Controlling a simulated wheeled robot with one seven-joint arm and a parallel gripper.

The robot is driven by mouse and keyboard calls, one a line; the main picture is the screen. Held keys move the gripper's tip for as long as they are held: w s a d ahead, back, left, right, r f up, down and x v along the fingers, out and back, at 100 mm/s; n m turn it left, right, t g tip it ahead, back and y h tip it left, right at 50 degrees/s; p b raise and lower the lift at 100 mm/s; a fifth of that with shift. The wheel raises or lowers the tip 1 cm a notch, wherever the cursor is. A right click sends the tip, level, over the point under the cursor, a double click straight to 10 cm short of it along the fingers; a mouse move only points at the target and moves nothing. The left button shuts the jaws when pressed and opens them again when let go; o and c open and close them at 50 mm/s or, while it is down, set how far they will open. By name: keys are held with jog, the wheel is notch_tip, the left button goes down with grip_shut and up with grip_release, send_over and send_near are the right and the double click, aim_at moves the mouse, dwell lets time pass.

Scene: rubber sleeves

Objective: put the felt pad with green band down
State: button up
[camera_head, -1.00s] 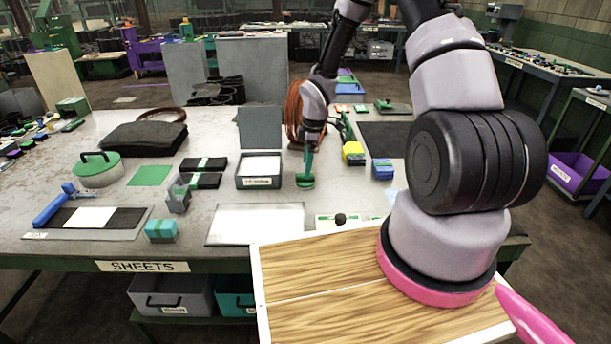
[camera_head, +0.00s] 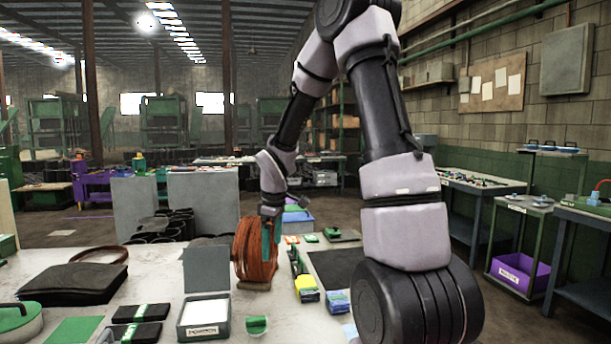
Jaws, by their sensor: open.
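Two dark flat pads with green bands lie on the table at the lower left: one farther back (camera_head: 153,312) and one nearer (camera_head: 150,333), cut by the picture's bottom edge. I cannot tell which of them is felt. A dark slab with a green piece on it (camera_head: 342,236) lies near the table's far edge.
A grey open-lidded box (camera_head: 190,330) stands between the pads and the green round piece. Yellow and blue blocks (camera_head: 307,290) and a dark mat (camera_head: 340,268) lie right. A black bag (camera_head: 72,283) lies left.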

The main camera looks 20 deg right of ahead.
jog(key=s+r+m+t+y, duration=0.1)
jog(key=s+r+m+t, duration=0.4)
jog(key=s+r+m, duration=0.9)
jog(key=s+r, duration=0.8)
jog(key=r, duration=0.1)
jog(key=shift+s+d+m+y, duration=0.15)
jog(key=shift+d+m+y, duration=0.15)
jog(key=shift+d+y, duration=0.1)
